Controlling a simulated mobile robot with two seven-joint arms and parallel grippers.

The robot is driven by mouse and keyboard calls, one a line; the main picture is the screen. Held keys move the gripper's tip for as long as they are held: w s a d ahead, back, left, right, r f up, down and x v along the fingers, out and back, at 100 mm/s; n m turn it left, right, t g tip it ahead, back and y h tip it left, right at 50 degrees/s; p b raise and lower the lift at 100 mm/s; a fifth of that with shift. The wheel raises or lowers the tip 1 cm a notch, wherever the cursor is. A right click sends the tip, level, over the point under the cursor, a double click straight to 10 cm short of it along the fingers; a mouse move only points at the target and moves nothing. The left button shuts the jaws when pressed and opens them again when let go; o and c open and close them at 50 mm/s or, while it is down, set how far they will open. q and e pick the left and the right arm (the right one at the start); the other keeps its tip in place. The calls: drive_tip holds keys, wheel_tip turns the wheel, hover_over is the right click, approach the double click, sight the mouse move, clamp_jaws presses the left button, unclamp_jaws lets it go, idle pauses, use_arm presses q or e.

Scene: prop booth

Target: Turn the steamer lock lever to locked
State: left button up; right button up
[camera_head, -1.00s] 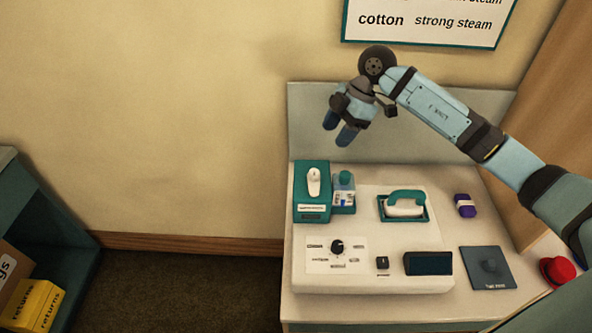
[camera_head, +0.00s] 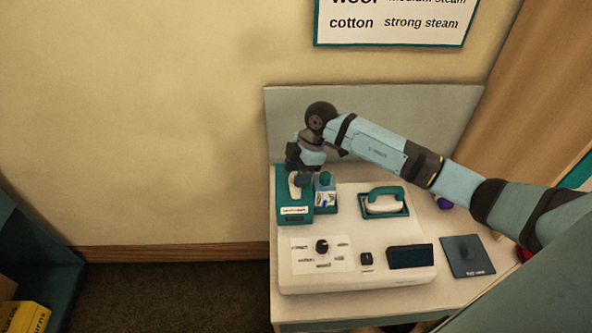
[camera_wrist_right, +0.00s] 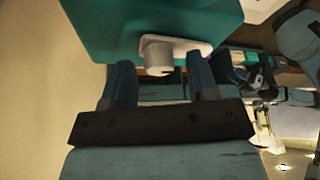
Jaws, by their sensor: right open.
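The steamer's lock lever (camera_head: 294,190) is a white handle on top of the teal box (camera_head: 294,215) at the left of the steamer unit. It is partly hidden by my gripper in the head view. In the right wrist view, the white lever (camera_wrist_right: 160,54) stands out from the teal box (camera_wrist_right: 150,15). My right gripper (camera_head: 301,178) is over the lever; in the right wrist view its two blue fingers (camera_wrist_right: 161,80) are apart, with the lever ahead and between their tips. I cannot tell whether they touch it. My left gripper is in neither view.
A grey back panel (camera_head: 400,105) rises behind.

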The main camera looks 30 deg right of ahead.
drive_tip(key=shift+f, duration=0.2)
drive_tip(key=c, duration=0.9)
